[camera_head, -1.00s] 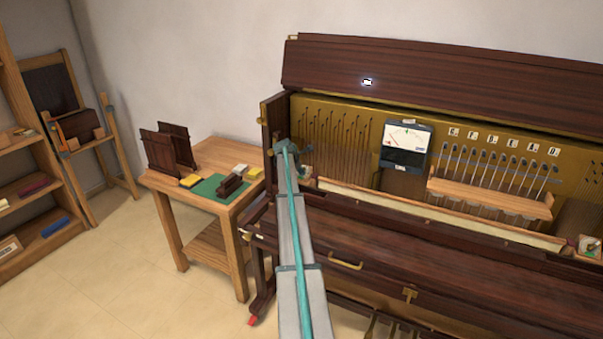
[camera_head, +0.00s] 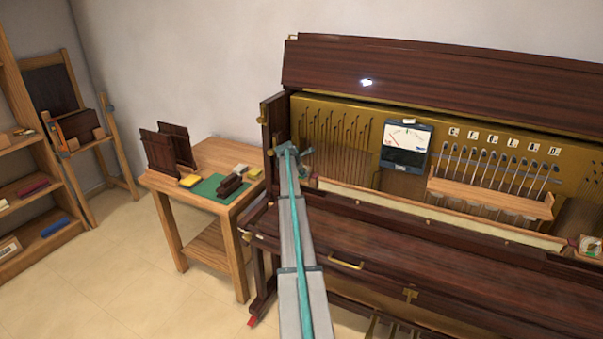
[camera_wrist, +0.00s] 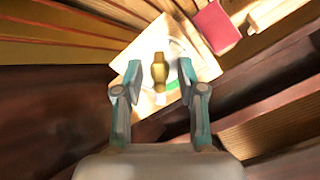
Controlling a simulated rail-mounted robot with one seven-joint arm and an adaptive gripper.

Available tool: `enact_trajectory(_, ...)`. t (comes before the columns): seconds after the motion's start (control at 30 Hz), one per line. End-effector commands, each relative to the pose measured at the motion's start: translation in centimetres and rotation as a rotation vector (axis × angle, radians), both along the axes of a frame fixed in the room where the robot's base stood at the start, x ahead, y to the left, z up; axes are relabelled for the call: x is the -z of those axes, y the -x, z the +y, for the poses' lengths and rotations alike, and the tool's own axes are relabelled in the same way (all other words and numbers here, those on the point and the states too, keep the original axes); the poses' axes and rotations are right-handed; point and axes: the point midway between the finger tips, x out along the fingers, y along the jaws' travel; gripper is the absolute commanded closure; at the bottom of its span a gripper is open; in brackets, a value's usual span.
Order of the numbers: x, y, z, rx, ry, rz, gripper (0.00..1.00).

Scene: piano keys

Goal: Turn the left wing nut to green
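The left wing nut (camera_wrist: 160,70) is brass and shows in the wrist view, upright in the picture in front of a pale plate (camera_wrist: 203,66) with faint green marks. My gripper (camera_wrist: 160,78) has its two teal-tipped fingers on either side of the nut, with a visible gap on both sides. It is open and holds nothing. In the head view my gripper (camera_head: 305,160) is at the left end of the piano's open front, and my arm hides the left nut there.
The piano (camera_head: 400,235) has its front open. A meter (camera_head: 406,145) and a wooden rack (camera_head: 490,197) sit inside it. A red block (camera_wrist: 216,25) lies beside the plate. A small panel (camera_head: 588,246) is at the right end. A wooden table (camera_head: 215,160) stands left.

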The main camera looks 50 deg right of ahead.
Motion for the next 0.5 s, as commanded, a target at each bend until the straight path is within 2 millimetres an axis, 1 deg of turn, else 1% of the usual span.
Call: enact_trajectory(0.5, -0.67, 0.09, 0.53, 0.000, 0.001, -0.001, 0.60)
